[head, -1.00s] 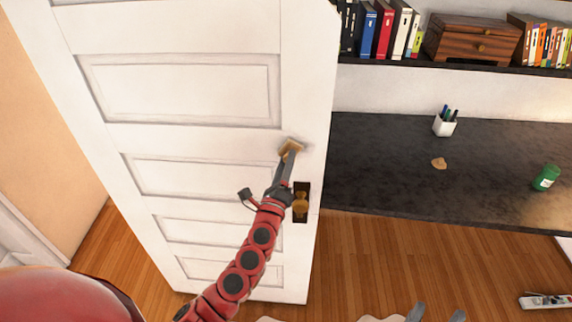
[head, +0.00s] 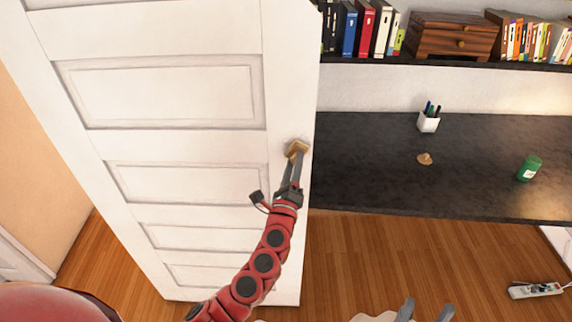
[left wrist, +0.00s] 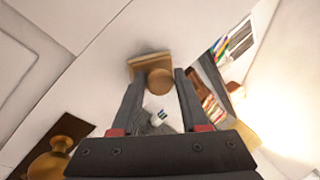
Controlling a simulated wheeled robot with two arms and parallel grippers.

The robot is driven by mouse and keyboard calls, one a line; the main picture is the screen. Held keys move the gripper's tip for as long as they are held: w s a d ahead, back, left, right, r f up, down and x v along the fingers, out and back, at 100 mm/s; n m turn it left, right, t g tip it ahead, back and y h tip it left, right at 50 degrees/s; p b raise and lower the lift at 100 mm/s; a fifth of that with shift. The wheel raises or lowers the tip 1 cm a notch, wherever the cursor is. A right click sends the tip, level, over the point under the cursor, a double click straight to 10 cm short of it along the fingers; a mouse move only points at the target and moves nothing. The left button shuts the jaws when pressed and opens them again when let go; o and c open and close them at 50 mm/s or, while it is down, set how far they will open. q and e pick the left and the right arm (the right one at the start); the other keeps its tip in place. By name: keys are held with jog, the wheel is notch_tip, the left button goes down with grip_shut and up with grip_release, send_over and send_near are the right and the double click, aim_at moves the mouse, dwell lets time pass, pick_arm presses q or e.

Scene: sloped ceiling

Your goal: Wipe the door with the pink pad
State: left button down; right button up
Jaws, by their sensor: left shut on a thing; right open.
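The pad (head: 297,149) looks tan rather than pink and has a round knob (left wrist: 160,82) on its back. My left gripper (head: 292,168) is shut on the pad, with its fingers on either side of the knob. The pad is at the white door (head: 170,30), close to the door's right edge; I cannot tell whether it is pressed flat. The brass door handle (left wrist: 62,152) shows at lower left in the left wrist view; in the head view my gripper hides it. My right gripper (head: 425,312) is open and empty at the bottom edge.
A dark desk (head: 370,170) stands to the right of the door, with a pen cup (head: 428,122), a small tan object (head: 424,159) and a green jar (head: 529,168). Above is a shelf with books and a wooden box (head: 453,36). A power strip (head: 536,290) lies on the wooden floor.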

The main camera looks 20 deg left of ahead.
pick_arm(q)
jog(key=a, duration=0.3)
jog(key=s+a+b, duration=0.1)
jog(key=a, duration=0.1)
jog(key=shift+s+a, duration=0.15)
jog(key=shift+a, duration=0.25)
dwell(0.7)
jog(key=shift+d, duration=0.1)
jog(key=shift+s, duration=0.1)
jog(key=shift+s+d, duration=0.25)
jog(key=shift+s, duration=0.7)
jog(key=shift+s+d, duration=0.2)
jog(key=shift+s, duration=0.75)
jog(key=shift+s+d, duration=0.25)
jog(key=shift+s, duration=0.7)
jog(key=shift+s+d, duration=0.2)
jog(key=shift+s, duration=0.55)
jog(key=shift+s+d, duration=0.2)
jog(key=shift+s, duration=0.5)
